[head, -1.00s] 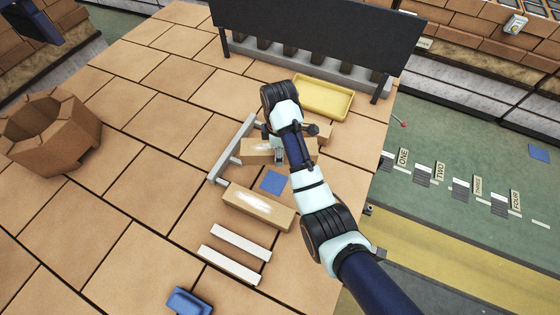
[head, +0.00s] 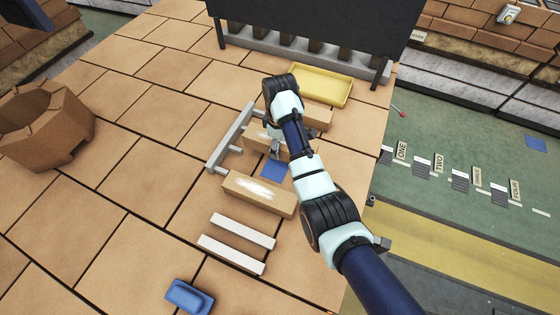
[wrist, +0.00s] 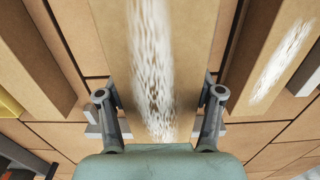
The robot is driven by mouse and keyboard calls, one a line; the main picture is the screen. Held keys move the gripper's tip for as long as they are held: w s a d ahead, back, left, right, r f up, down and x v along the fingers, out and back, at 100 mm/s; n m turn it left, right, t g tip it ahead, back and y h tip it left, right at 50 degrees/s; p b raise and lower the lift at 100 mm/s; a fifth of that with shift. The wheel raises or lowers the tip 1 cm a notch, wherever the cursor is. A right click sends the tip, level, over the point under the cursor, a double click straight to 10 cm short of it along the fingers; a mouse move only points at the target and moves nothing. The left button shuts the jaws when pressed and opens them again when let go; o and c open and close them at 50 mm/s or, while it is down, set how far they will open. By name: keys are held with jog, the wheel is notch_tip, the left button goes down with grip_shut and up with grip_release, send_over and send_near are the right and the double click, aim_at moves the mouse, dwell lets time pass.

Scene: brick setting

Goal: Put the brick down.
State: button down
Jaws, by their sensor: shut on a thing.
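My gripper (head: 276,148) is shut on a tan brick (head: 258,137) with a white streak on top. In the wrist view the fingers stand on either side of this brick (wrist: 160,40). In the head view the held brick is at the grey rail frame (head: 232,138), between two other bricks and roughly parallel to them. My wrist hides part of it. I cannot tell whether its underside touches the surface. A white-streaked brick (head: 258,195) lies nearer the camera and also shows in the wrist view (wrist: 285,50). A plain brick (head: 319,118) lies on the far side.
A blue square (head: 274,170) lies close to the held brick. A yellow tray (head: 322,86) and dark panel (head: 320,30) stand behind. Two pale bars (head: 242,231) and a blue block (head: 189,296) lie in front. The tiled surface at left is mostly clear, before a brick ring (head: 45,125).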

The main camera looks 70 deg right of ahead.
aim_at(280, 161)
jog(key=shift+f, duration=3.15)
jog(key=shift+f, duration=0.1)
jog(key=shift+c, duration=0.9)
grip_release()
notch_tip(280, 161, up, 12)
jog(key=shift+r+p, duration=0.15)
jog(key=shift+p, duration=0.5)
